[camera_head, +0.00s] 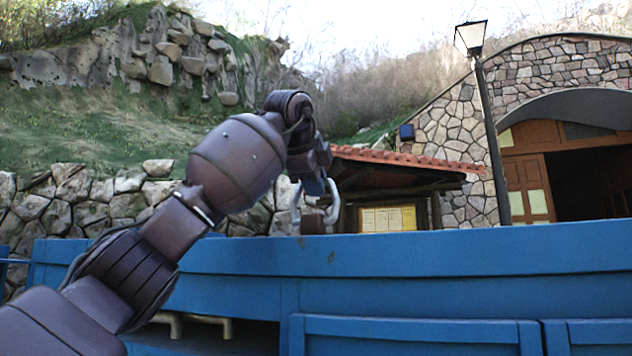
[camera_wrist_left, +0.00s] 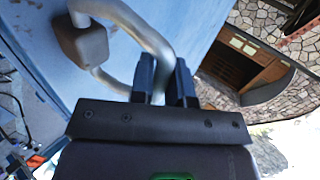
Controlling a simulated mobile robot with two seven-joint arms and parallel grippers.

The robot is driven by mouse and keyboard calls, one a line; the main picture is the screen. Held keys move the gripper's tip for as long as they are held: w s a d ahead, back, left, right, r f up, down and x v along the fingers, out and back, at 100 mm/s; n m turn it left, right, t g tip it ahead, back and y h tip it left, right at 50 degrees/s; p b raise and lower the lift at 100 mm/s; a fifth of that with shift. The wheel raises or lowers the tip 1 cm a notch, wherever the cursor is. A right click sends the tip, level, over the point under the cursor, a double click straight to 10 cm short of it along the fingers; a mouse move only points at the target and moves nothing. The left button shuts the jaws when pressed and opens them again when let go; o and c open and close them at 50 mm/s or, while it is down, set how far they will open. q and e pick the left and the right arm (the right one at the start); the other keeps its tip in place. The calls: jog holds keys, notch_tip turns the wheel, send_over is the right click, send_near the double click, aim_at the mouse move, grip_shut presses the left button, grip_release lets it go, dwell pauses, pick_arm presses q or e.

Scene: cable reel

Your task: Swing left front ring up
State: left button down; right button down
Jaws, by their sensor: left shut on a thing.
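The ring is a smooth grey metal loop (camera_head: 333,203) at the top edge of the blue body (camera_head: 430,252) in the head view. In the left wrist view the ring (camera_wrist_left: 150,35) runs through a brown block (camera_wrist_left: 80,42) fixed on the blue surface. My left gripper (camera_head: 318,187) is at the upper part of the ring, above the blue edge. In the left wrist view its two dark fingers (camera_wrist_left: 164,75) are on either side of the ring's bar and shut on it. The fingers partly hide the ring. My right gripper is not in view.
A small tiled-roof shelter (camera_head: 400,160), a lamp post (camera_head: 492,130) and a stone building (camera_head: 550,70) stand behind the blue body. A stone wall (camera_head: 90,195) and a grassy slope are at the left. The space above the blue edge to the right of the arm looks open.

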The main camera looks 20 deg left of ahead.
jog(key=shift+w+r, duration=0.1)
pick_arm(q)
jog(key=c, duration=1.1)
grip_release()
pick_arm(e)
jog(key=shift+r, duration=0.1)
pick_arm(q)
jog(key=shift+s, duration=0.1)
jog(key=b+v, duration=0.2)
jog(key=v, duration=0.8)
jog(key=shift+s+r, duration=0.25)
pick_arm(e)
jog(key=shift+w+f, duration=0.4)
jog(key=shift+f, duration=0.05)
pick_arm(q)
jog(key=shift+f, duration=0.1)
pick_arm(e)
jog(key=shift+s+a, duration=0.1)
